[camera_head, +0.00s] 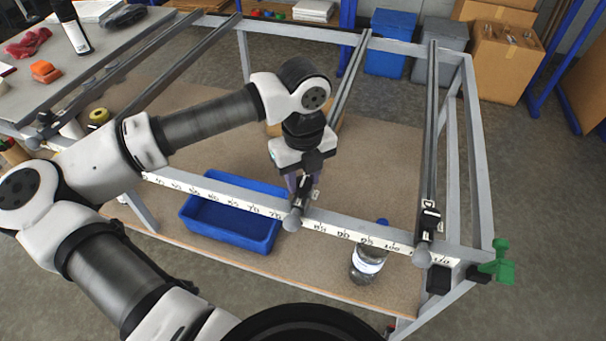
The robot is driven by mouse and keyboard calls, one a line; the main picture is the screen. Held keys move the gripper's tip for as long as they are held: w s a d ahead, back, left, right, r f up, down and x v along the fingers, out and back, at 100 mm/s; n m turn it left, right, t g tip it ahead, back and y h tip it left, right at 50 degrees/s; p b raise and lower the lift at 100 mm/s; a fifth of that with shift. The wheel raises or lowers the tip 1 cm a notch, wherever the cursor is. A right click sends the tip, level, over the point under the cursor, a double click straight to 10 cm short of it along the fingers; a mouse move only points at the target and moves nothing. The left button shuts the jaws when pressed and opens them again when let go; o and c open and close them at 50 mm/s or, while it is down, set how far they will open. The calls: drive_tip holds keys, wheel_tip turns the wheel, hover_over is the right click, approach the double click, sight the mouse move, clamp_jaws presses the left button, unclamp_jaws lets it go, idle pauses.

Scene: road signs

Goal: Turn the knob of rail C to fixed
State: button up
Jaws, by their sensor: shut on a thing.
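My gripper (303,188) points down at the front end of the third rail from the left (347,88), above the front bar with the printed scale. Its fingers are shut on the small knob there, which they mostly hide, so I cannot read the knob's setting. A grey rounded end piece (292,221) shows just in front of the fingers. The rightmost rail (432,120) has a similar front end, with a small black and white fitting (430,212) in plain view. Rail letters are too small to read surely.
Below the frame, a blue tray (232,236) and a clear jar with a blue lid (368,262) stand on the lower board. A green clamp (499,264) juts from the front right corner. A grey table (60,70) with loose items is at the left.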

drive_tip(key=shift+f+b, duration=0.15)
drive_tip(key=shift+b, duration=0.45)
drive_tip(key=shift+c, duration=0.2)
drive_tip(key=shift+f+m+b, duration=0.15)
drive_tip(key=shift+m+b, duration=0.65)
drive_tip(key=shift+b, duration=0.2)
drive_tip(key=shift+m+b, duration=0.7)
drive_tip(key=shift+b, duration=0.5)
drive_tip(key=m+b, duration=0.5)
drive_tip(key=shift+b, duration=0.4)
drive_tip(key=m+b, duration=0.3)
drive_tip(key=m, duration=0.2)
drive_tip(key=shift+r, duration=0.2)
drive_tip(key=m+b, duration=0.1)
drive_tip(key=m, duration=0.3)
drive_tip(key=shift+r+m+b, duration=0.1)
drive_tip(key=shift+m+b, duration=0.2)
drive_tip(key=shift+m, duration=0.1)
drive_tip(key=o, duration=1)
